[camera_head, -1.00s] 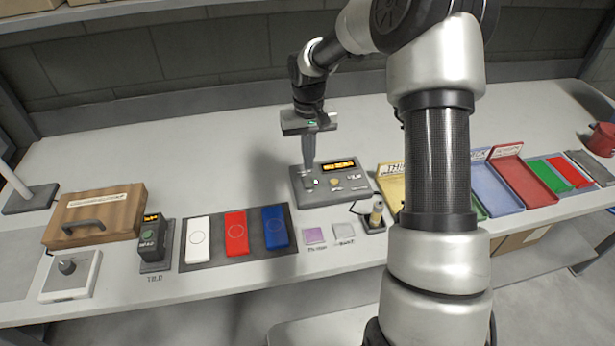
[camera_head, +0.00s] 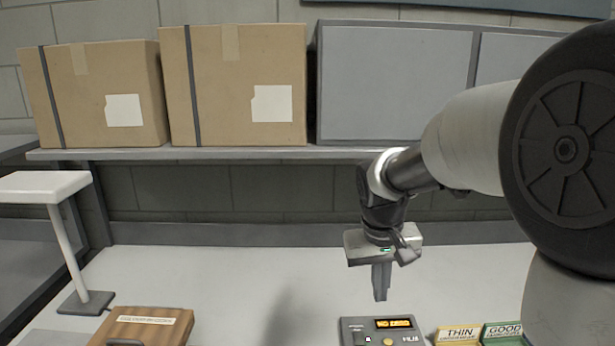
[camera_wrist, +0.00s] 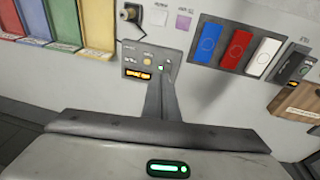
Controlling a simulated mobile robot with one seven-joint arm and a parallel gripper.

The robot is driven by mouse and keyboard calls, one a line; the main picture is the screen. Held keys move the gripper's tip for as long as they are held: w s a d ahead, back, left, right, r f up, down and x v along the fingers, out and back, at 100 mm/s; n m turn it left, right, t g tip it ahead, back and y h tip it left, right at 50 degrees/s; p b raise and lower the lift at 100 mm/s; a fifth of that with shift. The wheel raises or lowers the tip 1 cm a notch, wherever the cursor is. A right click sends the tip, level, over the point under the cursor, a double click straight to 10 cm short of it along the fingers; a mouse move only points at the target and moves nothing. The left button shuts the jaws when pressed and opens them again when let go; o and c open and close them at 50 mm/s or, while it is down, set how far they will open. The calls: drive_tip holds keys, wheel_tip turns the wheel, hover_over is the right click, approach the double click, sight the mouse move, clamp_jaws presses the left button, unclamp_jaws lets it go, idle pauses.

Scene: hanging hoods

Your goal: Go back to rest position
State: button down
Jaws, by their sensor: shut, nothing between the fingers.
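My gripper (camera_head: 381,283) points down above the back part of the table, over the far edge of the grey gauge box. Its fingers are together with nothing between them. In the wrist view the fingers (camera_wrist: 161,98) reach toward the gauge box (camera_wrist: 150,63), which has an amber display and small buttons. In the head view the gauge box (camera_head: 383,330) is cut off by the bottom edge, and its amber display is lit. The fingertips appear apart from it.
A wooden case (camera_head: 142,327) stands at the lower left. THIN (camera_head: 459,334) and GOOD (camera_head: 502,331) trays are at the lower right. A shelf (camera_head: 230,153) with cardboard boxes (camera_head: 238,90) runs behind. White, red and blue tiles (camera_wrist: 236,47) lie on a dark mat. A desk lamp (camera_head: 45,188) stands left.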

drive_tip(key=s+r+t, duration=0.1)
drive_tip(key=s+r, duration=0.2)
drive_tip(key=s, duration=0.3)
drive_tip(key=s+r+t+y+p, duration=0.1)
drive_tip(key=s+r, duration=0.2)
drive_tip(key=s, duration=0.4)
drive_tip(key=s+r+t, duration=0.1)
drive_tip(key=s+r, duration=0.2)
drive_tip(key=s, duration=0.3)
drive_tip(key=shift+s+a+r+t+p, duration=0.3)
drive_tip(key=shift+s+r+p, duration=0.05)
drive_tip(key=shift+s+p, duration=0.05)
drive_tip(key=shift+d, duration=0.1)
